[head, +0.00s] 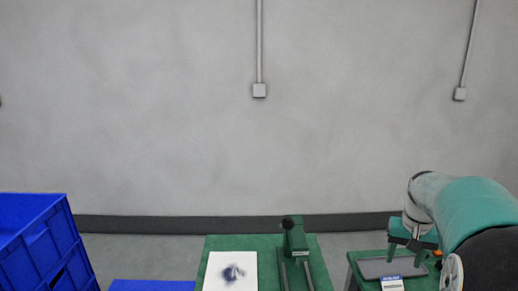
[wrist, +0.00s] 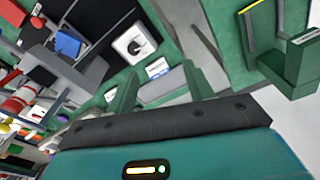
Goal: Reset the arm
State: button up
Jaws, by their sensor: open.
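My arm reaches in from the right edge of the head view. My gripper (head: 405,257) points down above a small green table with a grey pad (head: 378,267) on it. In the wrist view my gripper (wrist: 163,86) has its two green fingers spread apart. Nothing is held between them. Beyond the fingertips lie a grey pad (wrist: 162,88) and a blue and white label card (wrist: 158,69). The card also shows in the head view (head: 391,284). I cannot tell the exact height of the fingertips above the pad.
A green bench holds a white sheet with a dark smudge (head: 231,270) and a green fixture with rails (head: 294,242). Blue crates (head: 40,240) stand at left. In the wrist view, a white square device (wrist: 133,43) and cluttered small objects lie at left.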

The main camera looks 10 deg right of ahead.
jog(key=s+a+r+n+t, duration=0.1)
jog(key=s+a+n, duration=0.1)
jog(key=s+a, duration=0.3)
jog(key=s+a+r+n+t, duration=0.1)
jog(key=s+a, duration=0.4)
jog(key=a, duration=0.9)
jog(key=s+a+r+n+t, duration=0.2)
jog(key=s+a, duration=0.3)
jog(key=a, duration=0.4)
jog(key=shift+s+a+n+t, duration=0.15)
jog(key=shift+s+n+t, duration=0.15)
jog(key=shift+t, duration=0.1)
jog(key=shift+c, duration=0.2)
jog(key=c, duration=0.3)
